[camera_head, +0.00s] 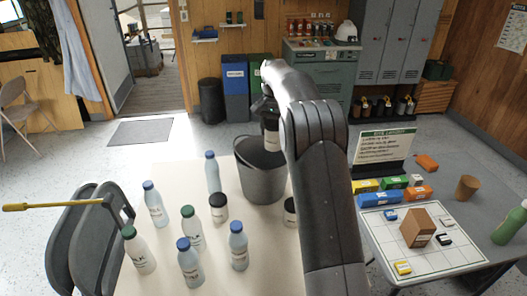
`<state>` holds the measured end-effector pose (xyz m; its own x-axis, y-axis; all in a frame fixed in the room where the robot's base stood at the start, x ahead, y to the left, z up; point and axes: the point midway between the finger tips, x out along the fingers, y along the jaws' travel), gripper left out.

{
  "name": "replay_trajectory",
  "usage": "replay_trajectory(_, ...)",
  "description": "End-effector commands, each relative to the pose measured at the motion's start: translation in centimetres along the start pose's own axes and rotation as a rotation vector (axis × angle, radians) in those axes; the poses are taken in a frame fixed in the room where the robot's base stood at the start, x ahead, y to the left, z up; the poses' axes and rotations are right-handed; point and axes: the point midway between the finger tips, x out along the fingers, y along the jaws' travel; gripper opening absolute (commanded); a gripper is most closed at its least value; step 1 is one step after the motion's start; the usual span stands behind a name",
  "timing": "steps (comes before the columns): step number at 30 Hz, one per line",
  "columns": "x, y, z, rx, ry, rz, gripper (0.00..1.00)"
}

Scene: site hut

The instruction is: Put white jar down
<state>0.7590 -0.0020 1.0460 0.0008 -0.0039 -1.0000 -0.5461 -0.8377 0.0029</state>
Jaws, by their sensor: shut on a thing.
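My gripper (264,108) is shut on a white jar (272,141) and holds it upright over the grey bucket (262,182). My arm hides part of the gripper and the right side of the jar. The jar appears in front of or above the bucket's rim; I cannot tell its exact height. The bucket stands on the pale table (165,190). A similar white jar with a black lid (219,209) stands on the table to the left, and another (291,212) is partly hidden by my arm.
Several bottles stand left of the bucket, including a blue-capped one (213,173) and a green-capped one (137,251). A folded grey chair (82,240) is at the left edge. A grey table (385,235) at right holds a gridded board (385,219) and colored boxes.

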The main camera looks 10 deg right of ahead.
Motion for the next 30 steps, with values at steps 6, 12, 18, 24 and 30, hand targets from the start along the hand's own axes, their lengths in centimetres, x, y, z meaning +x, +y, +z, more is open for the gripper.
replay_trajectory(6, 1.1, -2.1, -1.0, 0.034, -0.002, -0.004, 0.25)
replay_trajectory(12, 5.4, -2.1, -1.0, 0.039, -0.007, -0.001, 0.25)
replay_trajectory(18, 9.6, -2.1, -1.0, 0.038, -0.004, -0.002, 0.25)
replay_trajectory(24, 12.8, -2.2, -1.0, 0.038, -0.004, -0.002, 0.25)
replay_trajectory(30, 16.7, -2.2, -1.0, 0.038, -0.004, -0.002, 0.25)
